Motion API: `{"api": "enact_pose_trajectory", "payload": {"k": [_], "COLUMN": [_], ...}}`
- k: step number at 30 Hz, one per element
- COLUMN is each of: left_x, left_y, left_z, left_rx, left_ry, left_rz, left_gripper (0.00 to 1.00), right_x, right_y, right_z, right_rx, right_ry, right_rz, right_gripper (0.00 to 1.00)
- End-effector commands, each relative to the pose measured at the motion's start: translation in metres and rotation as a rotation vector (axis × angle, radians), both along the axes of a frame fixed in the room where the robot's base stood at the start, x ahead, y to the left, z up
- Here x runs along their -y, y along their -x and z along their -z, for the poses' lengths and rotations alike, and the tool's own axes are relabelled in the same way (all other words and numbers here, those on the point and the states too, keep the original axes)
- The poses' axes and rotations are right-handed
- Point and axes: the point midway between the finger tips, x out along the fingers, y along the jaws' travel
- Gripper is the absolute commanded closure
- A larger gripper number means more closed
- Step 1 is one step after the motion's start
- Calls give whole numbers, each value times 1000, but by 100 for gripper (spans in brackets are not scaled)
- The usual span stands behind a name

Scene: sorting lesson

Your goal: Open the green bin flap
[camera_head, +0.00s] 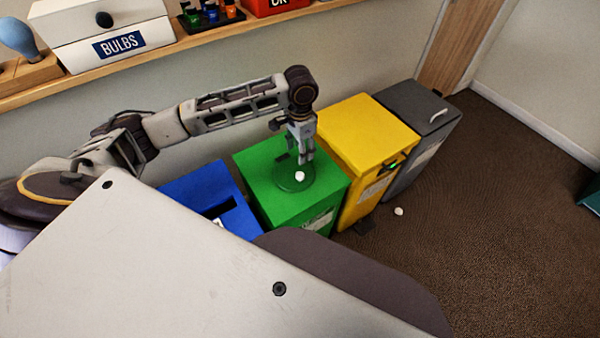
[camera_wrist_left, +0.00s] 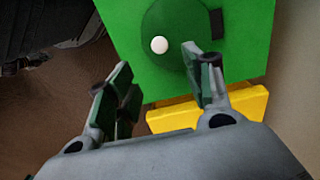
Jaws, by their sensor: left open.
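The green bin (camera_head: 262,176) stands between the blue and yellow bins. On its top is a round darker green flap (camera_head: 290,182) with a white knob (camera_head: 300,176). The flap lies flat in the lid and looks closed. My left gripper (camera_head: 304,160) points down just above the flap, close to the knob in the head view. In the left wrist view its two fingers (camera_wrist_left: 160,75) are apart with nothing between them. The green lid (camera_wrist_left: 258,25), the flap (camera_wrist_left: 165,30) and the knob (camera_wrist_left: 159,45) lie beyond the fingertips. My right gripper is not in view.
A blue bin (camera_head: 195,190) stands on the left. A yellow bin (camera_head: 360,125) and a grey bin (camera_head: 415,105) stand on the right. A small white ball (camera_head: 399,211) lies on the brown carpet. A shelf (camera_head: 200,45) with a BULBS box (camera_head: 105,35) runs along the wall behind.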

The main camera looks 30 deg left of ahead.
Motion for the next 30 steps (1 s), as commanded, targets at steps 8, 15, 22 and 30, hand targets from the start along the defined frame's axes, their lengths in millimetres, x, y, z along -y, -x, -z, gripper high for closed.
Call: {"api": "enact_pose_trajectory", "payload": {"k": [8, 15, 22, 30], "left_x": [0, 0, 0, 0], "left_y": [0, 0, 1, 1], "left_z": [28, 60, 91, 121], "left_rx": [-1, -2, -2, -1], "left_ry": [-1, -1, -1, 0], "left_rz": [0, -1, 0, 1], "left_gripper": [49, 49, 49, 49], "right_x": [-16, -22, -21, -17], "right_y": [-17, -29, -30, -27], "right_z": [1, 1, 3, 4], "right_rx": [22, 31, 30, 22], "right_ry": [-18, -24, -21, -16], "right_rz": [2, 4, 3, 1], "right_gripper": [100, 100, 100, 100]}}
